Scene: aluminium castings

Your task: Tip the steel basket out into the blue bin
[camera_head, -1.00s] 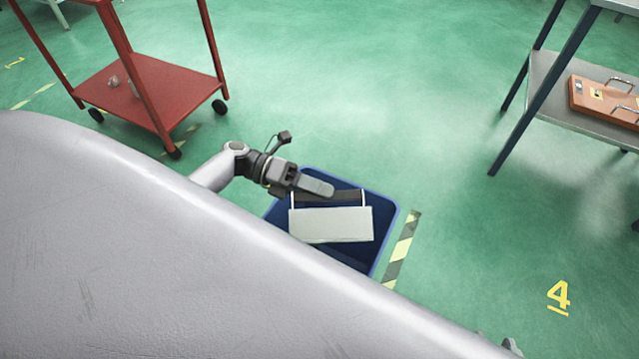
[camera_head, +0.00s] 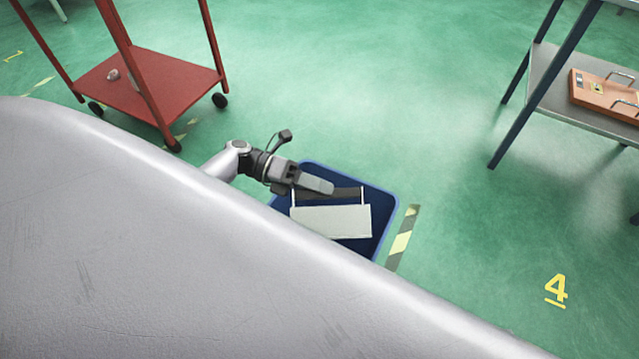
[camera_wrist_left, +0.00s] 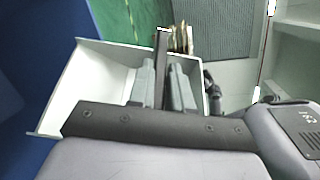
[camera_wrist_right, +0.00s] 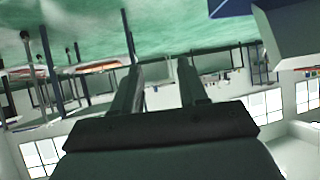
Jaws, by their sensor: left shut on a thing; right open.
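The steel basket (camera_head: 330,221) is a pale grey box with a dark handle bar (camera_head: 346,193) between two light posts. It hangs over the blue bin (camera_head: 383,215), which stands on the floor. My left gripper (camera_head: 318,186) is shut on the handle. In the left wrist view, the handle passes between the fingers (camera_wrist_left: 162,88), and the white basket (camera_wrist_left: 95,85) shows behind them. A few brownish pieces (camera_wrist_left: 180,40) show beyond the fingers; I cannot tell whether they are in the basket. My right gripper (camera_wrist_right: 160,85) is open and empty.
A red trolley (camera_head: 150,85) stands at the upper left. A grey shelf table (camera_head: 555,100) at the right carries an orange case (camera_head: 605,95). A striped floor marking (camera_head: 403,240) lies beside the bin. The green floor between is clear. My silver body hides the lower left.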

